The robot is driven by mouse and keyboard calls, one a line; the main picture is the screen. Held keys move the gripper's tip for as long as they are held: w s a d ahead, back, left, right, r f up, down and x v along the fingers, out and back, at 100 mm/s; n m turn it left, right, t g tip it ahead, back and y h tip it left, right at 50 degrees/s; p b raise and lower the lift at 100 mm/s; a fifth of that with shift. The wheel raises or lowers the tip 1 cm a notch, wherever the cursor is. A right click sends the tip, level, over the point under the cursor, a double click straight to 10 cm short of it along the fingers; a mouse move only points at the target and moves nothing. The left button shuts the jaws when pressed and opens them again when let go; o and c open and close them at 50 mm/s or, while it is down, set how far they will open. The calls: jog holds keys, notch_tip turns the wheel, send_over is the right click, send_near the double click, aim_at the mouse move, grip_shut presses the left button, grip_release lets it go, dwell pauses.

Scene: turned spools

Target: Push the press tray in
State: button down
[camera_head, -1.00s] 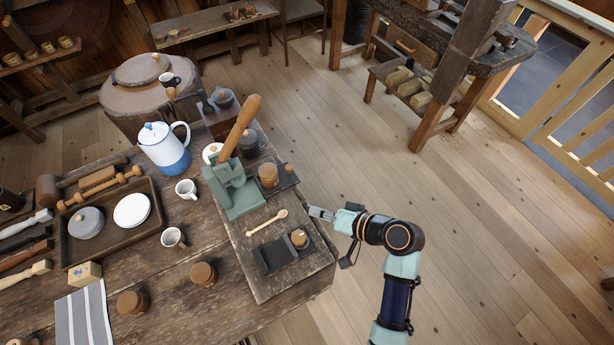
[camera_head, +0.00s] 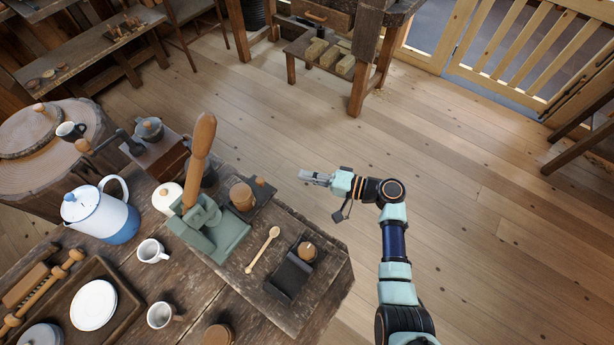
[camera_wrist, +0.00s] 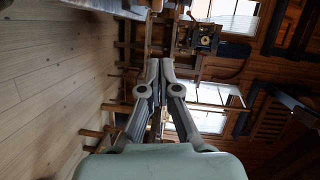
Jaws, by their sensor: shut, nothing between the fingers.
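The green press (camera_head: 215,235) with a long wooden lever (camera_head: 201,150) stands on a wooden board on the bench. A dark tray (camera_head: 266,197) sticks out from the press at its far right side. A turned wooden spool (camera_head: 242,196) stands on it, and a small wooden knob (camera_head: 260,182) is at its outer end. My gripper (camera_head: 303,175) is shut and empty, to the right of the knob and apart from it, with floor behind it. In the wrist view my shut fingers (camera_wrist: 160,64) point at the room, and neither press nor tray shows.
A wooden spoon (camera_head: 263,249) and a dark block-like fixture (camera_head: 289,276) with a wooden knob lie on the board nearer the front. A jug (camera_head: 101,212) and cups stand left of the press. Open floor (camera_head: 480,190) lies to the right.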

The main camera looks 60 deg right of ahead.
jog(key=w+a+f+b, duration=0.1)
jog(key=w+a, duration=0.3)
jog(key=w, duration=0.4)
jog(key=shift+a, duration=0.35)
jog(key=shift+s+f, duration=0.1)
